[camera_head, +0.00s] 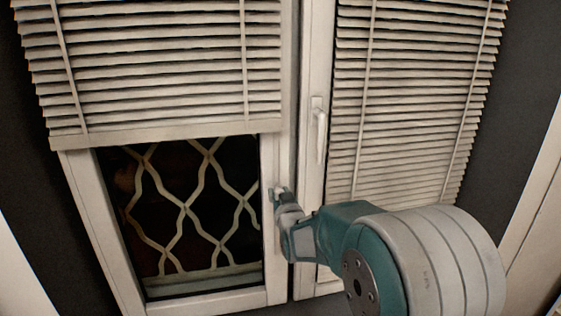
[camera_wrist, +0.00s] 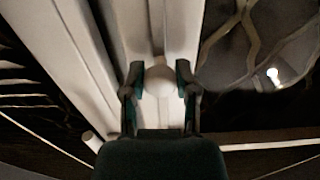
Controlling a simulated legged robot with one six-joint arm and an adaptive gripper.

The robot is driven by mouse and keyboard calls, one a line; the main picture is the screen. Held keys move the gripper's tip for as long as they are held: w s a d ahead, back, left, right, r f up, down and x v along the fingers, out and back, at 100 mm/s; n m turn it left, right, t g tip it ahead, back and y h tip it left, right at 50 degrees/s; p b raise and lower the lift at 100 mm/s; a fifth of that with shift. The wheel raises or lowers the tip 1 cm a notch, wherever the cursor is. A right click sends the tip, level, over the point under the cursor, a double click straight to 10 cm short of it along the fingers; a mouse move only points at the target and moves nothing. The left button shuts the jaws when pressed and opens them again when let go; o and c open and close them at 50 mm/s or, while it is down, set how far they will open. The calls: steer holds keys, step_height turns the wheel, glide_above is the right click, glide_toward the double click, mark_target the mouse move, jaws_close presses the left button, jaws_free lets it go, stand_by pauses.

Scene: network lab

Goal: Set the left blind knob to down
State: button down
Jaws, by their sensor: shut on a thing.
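The left blind (camera_head: 160,70) hangs over the upper part of the left window, its bottom rail across the middle; bare glass with a lattice behind it shows below. The left blind knob (camera_wrist: 159,80) is a small, pale, rounded knob on the white frame. In the wrist view it sits between the two fingertips of my gripper (camera_wrist: 158,76), which is shut on it. In the head view my gripper (camera_head: 277,193) is at the right stile of the left window, below the blind's bottom rail. The knob is mostly hidden there by the fingers.
The right blind (camera_head: 410,90) hangs lower over the right window. A white window handle (camera_head: 320,132) stands out from the centre frame, up and right of my gripper. Dark walls flank the windows. The space before the left glass is clear.

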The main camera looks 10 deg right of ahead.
mark_target(277, 246)
step_height(277, 246, down, 21)
steer(key=shift+r, duration=0.1)
stand_by(0.3)
steer(key=shift+c, duration=2.1)
jaws_free()
steer(key=shift+f, duration=0.25)
steer(key=shift+o, duration=0.3)
steer(key=shift+w+a+r, duration=0.1)
steer(key=s, duration=1.2)
